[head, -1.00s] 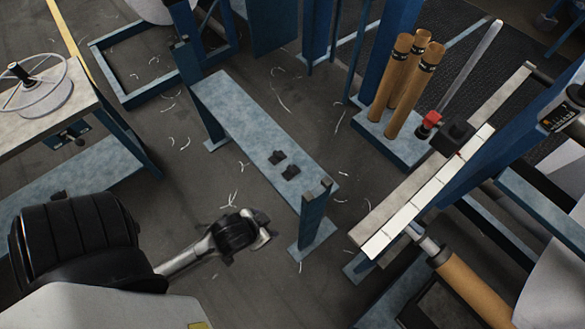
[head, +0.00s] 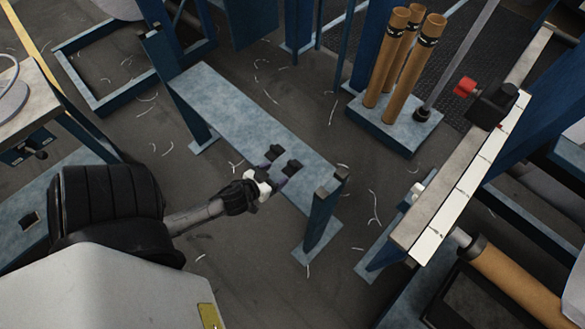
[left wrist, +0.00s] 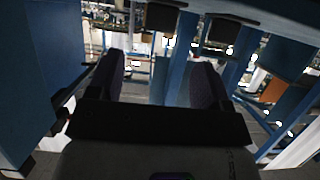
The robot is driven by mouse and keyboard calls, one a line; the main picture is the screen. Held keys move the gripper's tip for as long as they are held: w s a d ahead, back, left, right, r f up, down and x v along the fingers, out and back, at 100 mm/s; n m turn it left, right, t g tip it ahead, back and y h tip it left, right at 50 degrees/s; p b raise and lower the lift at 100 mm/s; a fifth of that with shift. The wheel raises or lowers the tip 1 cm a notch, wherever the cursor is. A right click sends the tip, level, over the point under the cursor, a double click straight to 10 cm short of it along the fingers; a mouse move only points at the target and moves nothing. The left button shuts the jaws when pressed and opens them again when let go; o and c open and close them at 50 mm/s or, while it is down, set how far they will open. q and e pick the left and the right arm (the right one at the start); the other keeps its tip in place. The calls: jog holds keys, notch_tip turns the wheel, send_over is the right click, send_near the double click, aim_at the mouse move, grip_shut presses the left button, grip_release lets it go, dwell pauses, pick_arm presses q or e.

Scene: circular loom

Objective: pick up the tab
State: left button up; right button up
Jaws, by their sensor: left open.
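My right gripper is not in view.
A blue post (head: 322,215) rises at the bench's near end, close to my left gripper. Brown tubes (head: 398,60) stand on a blue base at the right. A long pale rail (head: 470,180) with a black-and-red piece lies farther right. White scraps litter the floor.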

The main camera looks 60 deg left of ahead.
aim_at(291, 165)
pick_arm(q)
jog(key=x, duration=0.2)
jog(key=shift+w+a+f+b, duration=0.15)
jog(key=shift+w+f+b, duration=0.05)
jog(key=shift+w+b, duration=0.1)
jog(key=shift+w+a+f, duration=0.1)
jog(key=shift+w+f, duration=0.1)
jog(key=shift+w, duration=0.3)
jog(key=shift+w+a+f+b, duration=0.1)
jog(key=shift+w+f+b, duration=0.15)
jog(key=shift+b, duration=0.2)
jog(key=b+x, duration=0.1)
jog(key=x, duration=0.2)
jog(key=shift+w+a+b, duration=0.1)
jog(key=shift+w+b, duration=0.1)
jog(key=shift+b, duration=0.2)
jog(key=shift+w+a+f, duration=0.1)
jog(key=shift+w+a, duration=0.05)
jog(key=shift+w, duration=0.45)
jog(key=shift+s, duration=0.1)
